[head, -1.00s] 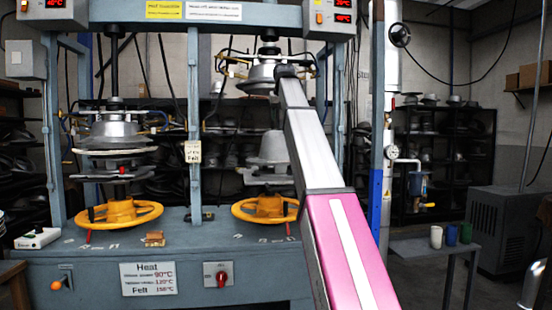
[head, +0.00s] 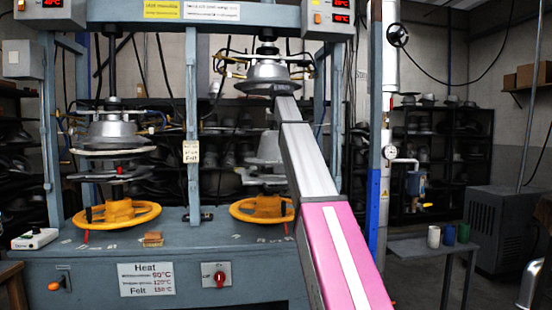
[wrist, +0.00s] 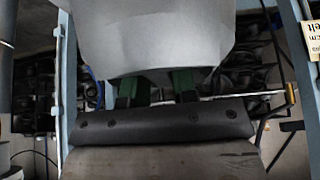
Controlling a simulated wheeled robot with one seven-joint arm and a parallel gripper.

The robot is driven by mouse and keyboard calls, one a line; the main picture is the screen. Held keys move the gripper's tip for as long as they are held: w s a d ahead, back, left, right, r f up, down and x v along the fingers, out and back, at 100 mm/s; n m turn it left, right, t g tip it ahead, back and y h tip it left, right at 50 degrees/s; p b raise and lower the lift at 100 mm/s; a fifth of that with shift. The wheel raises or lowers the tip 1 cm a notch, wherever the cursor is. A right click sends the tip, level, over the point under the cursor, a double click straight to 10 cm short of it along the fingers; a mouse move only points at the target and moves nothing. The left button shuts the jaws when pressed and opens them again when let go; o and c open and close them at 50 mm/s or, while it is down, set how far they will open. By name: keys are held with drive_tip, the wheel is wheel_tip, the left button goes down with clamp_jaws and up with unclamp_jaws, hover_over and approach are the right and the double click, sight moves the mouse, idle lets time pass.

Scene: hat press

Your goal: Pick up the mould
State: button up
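The mould (head: 270,148) is a pale grey, rounded metal crown on a plate at the right-hand station of the press, partly hidden by my arm. In the wrist view a large smooth grey form, which looks like the mould (wrist: 155,35), fills the upper middle. My gripper (wrist: 158,82) shows there as two dark green fingers set apart, their tips meeting the form's edge in the picture; I cannot tell whether they touch it. In the head view my gripper is hard to make out, at the arm's end just under the upper metal die (head: 267,74).
Yellow handwheels (head: 117,214) sit under both stations. A blue-grey post (head: 193,110) with a felt sign (head: 190,151) stands between them. The upper die hangs close over my arm's end. A small table with cups (head: 433,236) stands to the right.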

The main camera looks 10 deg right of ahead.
clamp_jaws()
drive_tip(key=shift+r, duration=0.2)
